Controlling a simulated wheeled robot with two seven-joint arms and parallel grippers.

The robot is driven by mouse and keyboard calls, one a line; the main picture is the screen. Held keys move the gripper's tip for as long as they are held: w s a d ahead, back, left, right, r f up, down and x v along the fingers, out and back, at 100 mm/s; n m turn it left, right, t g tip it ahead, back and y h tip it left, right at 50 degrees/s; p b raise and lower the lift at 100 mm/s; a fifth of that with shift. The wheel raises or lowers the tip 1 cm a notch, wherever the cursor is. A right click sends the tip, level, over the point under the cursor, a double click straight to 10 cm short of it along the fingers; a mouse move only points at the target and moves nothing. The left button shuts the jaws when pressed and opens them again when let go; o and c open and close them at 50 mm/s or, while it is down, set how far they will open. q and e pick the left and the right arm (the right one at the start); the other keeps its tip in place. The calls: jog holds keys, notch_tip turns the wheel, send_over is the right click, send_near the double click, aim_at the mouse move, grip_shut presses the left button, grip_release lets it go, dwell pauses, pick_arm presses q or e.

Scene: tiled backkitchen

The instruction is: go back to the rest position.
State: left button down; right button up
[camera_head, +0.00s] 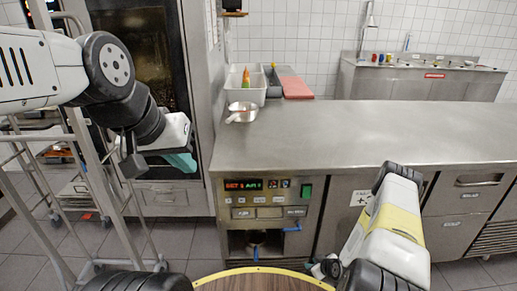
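My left arm comes in from the upper left, in front of the oven and a wire rack. My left gripper (182,160) has teal fingertips and hangs in the air, left of the steel counter. Its fingers overlap in this view, so I cannot tell whether they are open or shut. Nothing shows hanging from it. My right arm, white with a yellow band, is folded at the lower right in front of the counter's drawers. The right gripper is not clearly visible; a small grey-white part beside that forearm cannot be made out.
A steel counter (350,130) spans the middle, its top mostly bare. A metal rack (96,180) stands close to my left arm. A round wooden surface (262,282) shows below.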

jog(key=w+d+r+h, duration=0.1)
jog(key=w+d+r, duration=0.15)
jog(key=r, duration=0.45)
jog(key=w+d+r, duration=0.1)
jog(key=w+r, duration=0.3)
jog(key=r, duration=0.3)
jog(key=w+d+r+h, duration=0.1)
jog(key=w+r, duration=0.2)
jog(key=r, duration=0.5)
notch_tip(320, 180, up, 18)
jog(key=s+a+m+g, duration=0.1)
jog(key=a+m, duration=0.1)
jog(key=s+a+r+m, duration=0.2)
jog(key=s+a+r, duration=0.2)
jog(key=s+r, duration=0.6)
jog(key=s+a+r+m, duration=0.1)
jog(key=s+a+r, duration=0.3)
jog(key=s+r, duration=0.6)
jog(key=s+a+r+m+y, duration=0.1)
jog(key=s+a+r, duration=0.2)
jog(key=s+r, duration=0.2)
jog(key=s, duration=0.3)
jog(key=shift+s+g, duration=0.3)
jog(key=shift+s, duration=0.05)
jog(key=shift+r, duration=0.1)
